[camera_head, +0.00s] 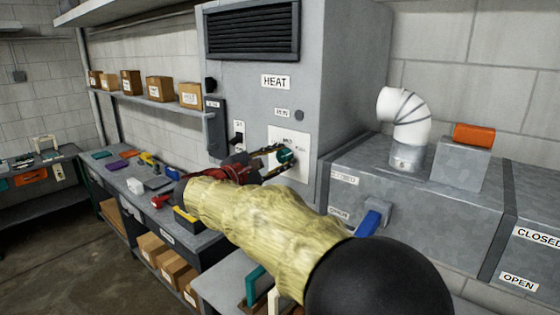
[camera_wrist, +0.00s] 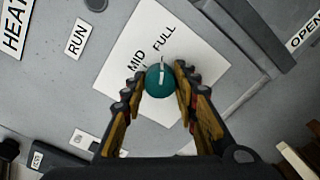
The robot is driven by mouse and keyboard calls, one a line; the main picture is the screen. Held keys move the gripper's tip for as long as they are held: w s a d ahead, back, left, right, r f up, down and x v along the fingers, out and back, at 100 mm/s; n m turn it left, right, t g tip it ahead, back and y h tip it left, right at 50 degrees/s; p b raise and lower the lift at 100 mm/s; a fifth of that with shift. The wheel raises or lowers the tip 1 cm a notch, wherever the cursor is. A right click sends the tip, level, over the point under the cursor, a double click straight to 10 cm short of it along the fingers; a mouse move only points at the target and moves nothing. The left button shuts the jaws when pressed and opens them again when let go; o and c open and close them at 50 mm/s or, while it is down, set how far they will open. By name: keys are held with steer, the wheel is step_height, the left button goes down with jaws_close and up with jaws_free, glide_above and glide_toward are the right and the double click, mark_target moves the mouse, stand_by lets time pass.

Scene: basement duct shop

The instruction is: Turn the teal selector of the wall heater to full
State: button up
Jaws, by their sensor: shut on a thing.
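The teal selector (camera_head: 285,156) is a round knob on a pale plate (camera_head: 304,140) on the front of the grey wall heater (camera_head: 345,60). In the wrist view the selector (camera_wrist: 160,81) carries a white pointer line, and the plate (camera_wrist: 122,72) reads MID and FULL. The pointer lies roughly towards the tick by FULL; I cannot tell whether it lines up exactly. My gripper (camera_wrist: 159,80) has one finger on each side of the selector and is shut on it. In the head view my gripper (camera_head: 281,156) reaches the plate from the left.
A blue-handled lever (camera_head: 374,216) is on the grey duct (camera_head: 420,200) at the right, with a white elbow pipe (camera_head: 405,116) above. A workbench (camera_head: 135,185) with tools and a shelf (camera_head: 150,101) of boxes stand at the left.

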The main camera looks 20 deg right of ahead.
steer(key=o, duration=1.2)
steer(key=shift+c, duration=0.2)
steer(key=shift+a, duration=0.1)
steer(key=v, duration=1.1)
steer(key=shift+s+a, duration=0.3)
